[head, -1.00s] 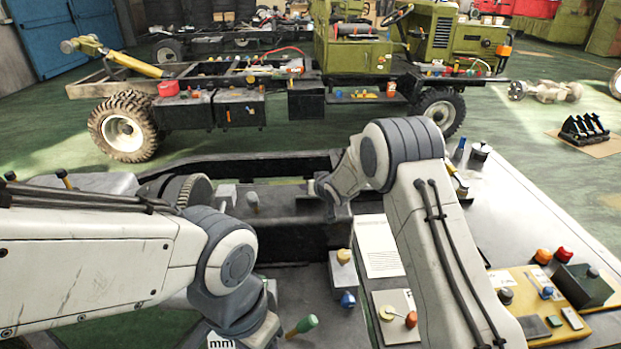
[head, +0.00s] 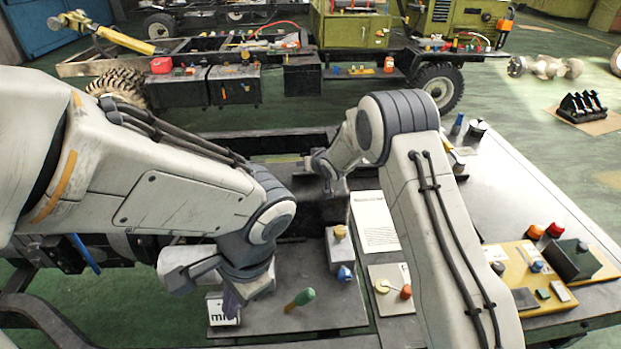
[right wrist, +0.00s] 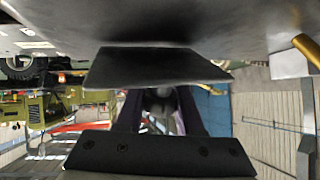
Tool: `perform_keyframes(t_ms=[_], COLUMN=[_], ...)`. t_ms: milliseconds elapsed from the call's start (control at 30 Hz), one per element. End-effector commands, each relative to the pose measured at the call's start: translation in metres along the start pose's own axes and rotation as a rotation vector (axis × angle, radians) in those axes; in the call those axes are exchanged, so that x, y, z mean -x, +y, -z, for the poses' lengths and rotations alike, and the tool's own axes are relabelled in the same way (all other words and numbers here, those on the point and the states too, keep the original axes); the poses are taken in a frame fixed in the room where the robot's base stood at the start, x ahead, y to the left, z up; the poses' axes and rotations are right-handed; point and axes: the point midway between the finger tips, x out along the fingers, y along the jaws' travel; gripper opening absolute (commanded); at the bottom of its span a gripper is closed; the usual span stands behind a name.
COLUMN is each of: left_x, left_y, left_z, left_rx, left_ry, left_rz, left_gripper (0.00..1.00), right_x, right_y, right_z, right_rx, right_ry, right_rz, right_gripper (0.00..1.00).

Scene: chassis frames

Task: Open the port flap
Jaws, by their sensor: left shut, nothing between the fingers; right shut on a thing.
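In the right wrist view, a dark flat plate that looks like the port flap (right wrist: 150,68) juts out below a broad dark surface. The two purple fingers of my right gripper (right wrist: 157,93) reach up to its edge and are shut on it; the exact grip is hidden. In the head view, my right wrist bends down at the chassis frame's dark cross piece, and its fingers are not clear. My left gripper (head: 232,298) points down, shut and empty, over the near panel, beside a white lettered card (head: 222,315) and left of a green-handled tool (head: 300,299).
A small block with yellow and blue knobs (head: 341,258) and a printed sheet (head: 375,222) lie between my arms.

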Motion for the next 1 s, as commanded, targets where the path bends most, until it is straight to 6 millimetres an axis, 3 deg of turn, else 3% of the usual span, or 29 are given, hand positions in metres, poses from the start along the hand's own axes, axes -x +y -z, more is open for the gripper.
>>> perform_keyframes(t_ms=[167, 267, 400, 533, 733, 900, 1000], left_x=[-0.015, -0.016, -0.015, -0.014, -0.024, -0.044, -0.057], left_y=[-0.067, -0.103, -0.147, -0.175, -0.184, -0.158, -0.139], left_z=[0.014, 0.032, 0.071, 0.121, 0.213, 0.283, 0.310], left_rx=[-0.245, -0.380, -0.568, -0.742, -1.003, -1.188, -1.264], left_ry=[-0.251, -0.373, -0.522, -0.629, -0.717, -0.703, -0.671], left_rz=[0.279, 0.442, 0.678, 0.906, 1.273, 1.561, 1.688], left_gripper=[0.00, 0.00, 0.00, 0.00, 0.00, 0.00, 0.00], right_x=[0.000, 0.000, 0.000, 0.000, 0.000, 0.000, 0.000], right_y=[0.001, 0.001, 0.001, 0.001, 0.001, 0.001, 0.001], right_z=[0.001, 0.001, 0.001, 0.001, 0.001, 0.001, 0.001], right_rx=[-0.002, -0.002, -0.002, -0.002, -0.002, -0.002, -0.002], right_ry=[0.001, 0.001, 0.001, 0.001, 0.001, 0.001, 0.001], right_rz=[-0.002, -0.002, -0.002, -0.002, -0.002, -0.002, -0.002], right_gripper=[0.00, 0.00, 0.00, 0.00, 0.00, 0.00, 0.00])
